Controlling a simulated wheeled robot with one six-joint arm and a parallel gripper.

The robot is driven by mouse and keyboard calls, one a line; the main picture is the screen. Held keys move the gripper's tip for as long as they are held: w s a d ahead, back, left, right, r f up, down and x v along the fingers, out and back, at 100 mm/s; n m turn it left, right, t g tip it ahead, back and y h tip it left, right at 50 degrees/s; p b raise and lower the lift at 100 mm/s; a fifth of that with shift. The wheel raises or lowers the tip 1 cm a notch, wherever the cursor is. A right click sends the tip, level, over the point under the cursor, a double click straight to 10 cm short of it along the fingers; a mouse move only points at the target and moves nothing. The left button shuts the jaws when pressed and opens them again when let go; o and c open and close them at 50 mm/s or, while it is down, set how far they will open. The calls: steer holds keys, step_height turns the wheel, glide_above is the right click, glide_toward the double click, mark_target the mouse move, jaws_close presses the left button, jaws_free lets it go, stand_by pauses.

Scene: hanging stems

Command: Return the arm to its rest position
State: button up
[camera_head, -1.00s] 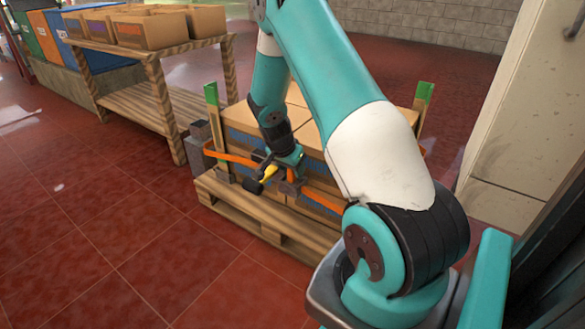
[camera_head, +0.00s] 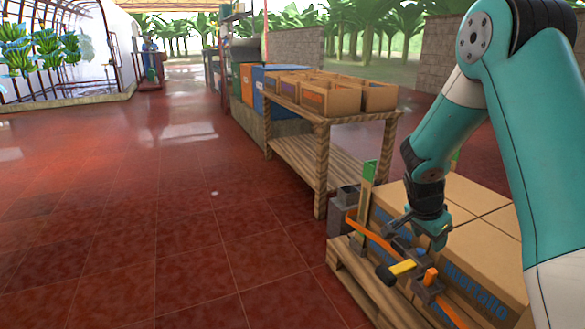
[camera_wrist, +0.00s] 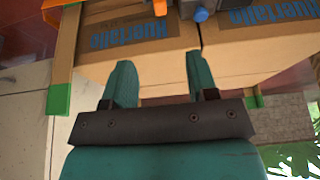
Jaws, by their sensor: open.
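My arm comes in from the right of the head view and bends down over a pallet (camera_head: 355,290) of cardboard cartons (camera_head: 465,190). My gripper (camera_head: 436,238) is low at the front of the carton stack, near a dark strapping tool with a yellow part (camera_head: 402,268). An orange strap (camera_head: 366,230) runs around the stack. In the wrist view, the two teal fingers of my gripper (camera_wrist: 158,65) are spread apart with nothing between them. Cartons with blue lettering (camera_wrist: 260,45) lie beyond them. In the head view, contact between gripper and tool cannot be told.
Green-tipped corner posts (camera_head: 368,175) stand at the stack. A wooden table (camera_head: 320,165) with open boxes (camera_head: 345,97) is behind it, near blue bins (camera_head: 262,88). Hanging stems (camera_head: 40,50) are far left. The red tiled floor at left is free.

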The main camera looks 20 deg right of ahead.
steer(key=s+a+r+n+t+y, duration=0.15)
steer(key=a+r+n, duration=0.25)
steer(key=a, duration=0.4)
steer(key=s+a+r+n+y, duration=0.2)
steer(key=a+r+n, duration=0.2)
steer(key=a, duration=0.4)
steer(key=s+a+r+n+y, duration=0.1)
steer(key=a+r+n+y, duration=0.1)
steer(key=a+r+n, duration=0.35)
steer(key=s+a+r+n+g+y+p, duration=0.1)
steer(key=s+a+r+n+g+y, duration=0.3)
steer(key=s+a+n, duration=0.9)
step_height(320, 180, up, 39)
steer(key=s+m+t+p, duration=0.2)
steer(key=p, duration=3.6)
steer(key=shift+s+a+h, duration=0.2)
steer(key=shift+a+h, duration=0.1)
steer(key=shift+h, duration=0.15)
